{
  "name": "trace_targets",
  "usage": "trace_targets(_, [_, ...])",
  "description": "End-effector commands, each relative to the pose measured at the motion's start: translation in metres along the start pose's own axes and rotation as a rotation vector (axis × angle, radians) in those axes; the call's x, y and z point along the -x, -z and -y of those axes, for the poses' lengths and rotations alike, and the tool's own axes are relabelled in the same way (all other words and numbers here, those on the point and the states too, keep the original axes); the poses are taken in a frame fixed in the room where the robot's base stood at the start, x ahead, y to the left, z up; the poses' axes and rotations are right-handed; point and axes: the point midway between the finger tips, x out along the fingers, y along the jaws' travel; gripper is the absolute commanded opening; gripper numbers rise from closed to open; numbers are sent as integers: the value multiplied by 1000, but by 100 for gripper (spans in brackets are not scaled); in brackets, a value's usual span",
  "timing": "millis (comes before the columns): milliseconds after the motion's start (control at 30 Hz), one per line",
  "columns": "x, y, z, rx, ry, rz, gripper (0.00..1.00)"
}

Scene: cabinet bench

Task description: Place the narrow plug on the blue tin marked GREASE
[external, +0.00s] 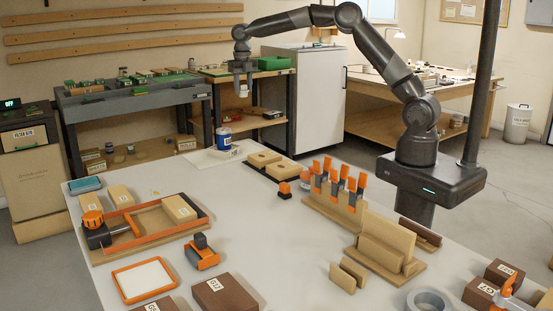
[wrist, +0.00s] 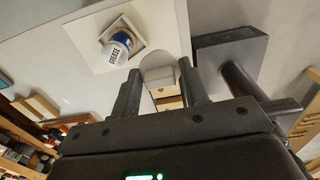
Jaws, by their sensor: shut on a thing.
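The blue tin marked GREASE (external: 224,143) stands upright on a pale square mat near the far left edge of the white bench. In the wrist view the tin (wrist: 117,47) shows its GREASE label, left of and beyond my fingers. My gripper (external: 242,89) points down, well above and slightly right of the tin in the external view. It is shut on a pale, rounded plug (external: 243,91), which also shows between the fingers in the wrist view (wrist: 158,66). The plug is apart from the tin. The fingers hide part of its sides.
Beside the tin lie wooden blocks with holes (external: 264,158). An orange-handled tool rack (external: 335,200) stands to the right. An orange-edged wooden frame (external: 150,225) and several labelled blocks occupy the left. The bench middle is mostly clear.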

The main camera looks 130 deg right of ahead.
Motion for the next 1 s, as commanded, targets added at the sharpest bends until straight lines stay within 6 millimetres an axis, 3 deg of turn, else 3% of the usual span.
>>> trace_targets(167, [-8,-2,-11,-20,0,-1,20])
trace_targets(400, [-42,10,-65,-18,0,-1,20])
trace_targets(600, [-62,16,-99,-19,-1,1,20])
trace_targets(833, [-73,19,-109,-21,1,1,20])
trace_targets(1000, [-98,19,-108,-20,1,-1,20])
